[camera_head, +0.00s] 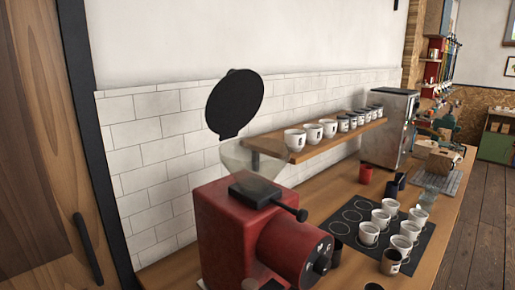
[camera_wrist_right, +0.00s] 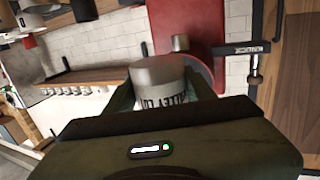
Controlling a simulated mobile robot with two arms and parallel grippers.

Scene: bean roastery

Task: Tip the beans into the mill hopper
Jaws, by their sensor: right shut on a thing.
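The red mill (camera_head: 235,232) stands on the wooden counter in the head view. Its clear hopper (camera_head: 250,160) is on top, and a round black lid (camera_head: 235,102) stands raised above it. In the right wrist view, my right gripper (camera_wrist_right: 163,88) is shut on a pale grey cup (camera_wrist_right: 158,74) with dark lettering. A red body (camera_wrist_right: 190,28), which looks like the mill, shows beyond the cup. The inside of the cup is hidden, and I see no beans. Neither gripper shows in the head view.
A wall shelf (camera_head: 318,147) with several white cups runs right of the hopper. A black mat (camera_head: 344,226) with several cups lies on the counter (camera_head: 440,222). A grey machine (camera_head: 388,130) stands farther back. A door (camera_head: 35,150) is at the left.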

